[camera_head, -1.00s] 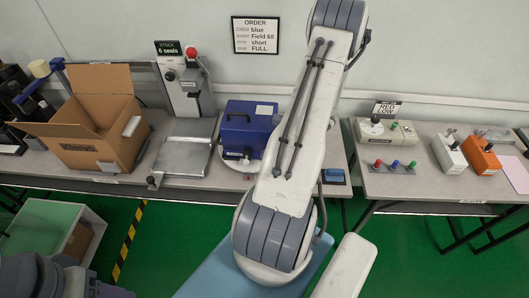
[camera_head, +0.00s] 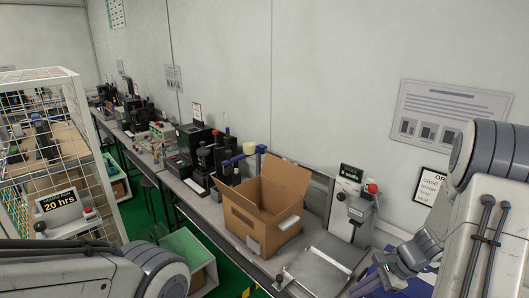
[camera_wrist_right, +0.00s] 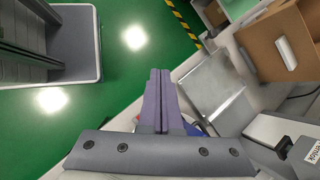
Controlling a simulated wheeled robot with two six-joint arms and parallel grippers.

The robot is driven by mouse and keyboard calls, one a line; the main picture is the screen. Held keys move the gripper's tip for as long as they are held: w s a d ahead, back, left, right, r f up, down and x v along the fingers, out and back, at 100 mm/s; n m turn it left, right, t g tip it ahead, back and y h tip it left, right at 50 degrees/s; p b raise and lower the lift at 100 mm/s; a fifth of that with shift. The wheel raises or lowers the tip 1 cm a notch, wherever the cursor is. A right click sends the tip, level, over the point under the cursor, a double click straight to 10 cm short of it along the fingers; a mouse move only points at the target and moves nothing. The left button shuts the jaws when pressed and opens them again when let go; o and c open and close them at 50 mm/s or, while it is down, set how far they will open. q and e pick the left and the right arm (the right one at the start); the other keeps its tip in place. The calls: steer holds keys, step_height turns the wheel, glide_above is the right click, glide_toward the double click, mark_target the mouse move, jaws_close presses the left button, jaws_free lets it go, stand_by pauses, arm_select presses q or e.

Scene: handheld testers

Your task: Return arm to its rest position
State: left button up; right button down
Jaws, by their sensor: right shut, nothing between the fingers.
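My right arm (camera_head: 482,215) is raised on the right of the head view. Its gripper (camera_head: 388,278) hangs low at the right, beside the metal plate of the sealing station (camera_head: 320,268). In the right wrist view the right gripper (camera_wrist_right: 158,105) has its two purple fingers together with nothing between them. A link of my left arm (camera_head: 90,275) crosses the lower left corner of the head view. The left gripper is out of view.
An open cardboard box (camera_head: 250,228) stands on the bench, close to the sealing station. Several black devices line the bench further left. A white wire cage (camera_head: 95,150) with a "20 hrs" display (camera_head: 57,203) stands at the left. Green floor (camera_wrist_right: 95,65) lies below the right gripper.

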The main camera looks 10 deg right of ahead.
steer(key=s+a+r+n+g+h, duration=0.1)
steer(key=s+a+r+n+g, duration=0.1)
steer(key=a+r+n, duration=0.5)
steer(key=s+a+r+n+g+h, duration=0.15)
steer(key=a+n, duration=0.35)
steer(key=a, duration=0.6)
steer(key=s+a+r+n+h, duration=0.2)
steer(key=s+a+r+n, duration=0.2)
steer(key=s+a+n, duration=0.5)
steer(key=shift+s+a+r+n+t, duration=0.2)
steer(key=shift+s+n+t, duration=0.15)
steer(key=shift+s+n, duration=2.05)
steer(key=shift+w+n+h, duration=0.25)
steer(key=shift+w+n, duration=0.05)
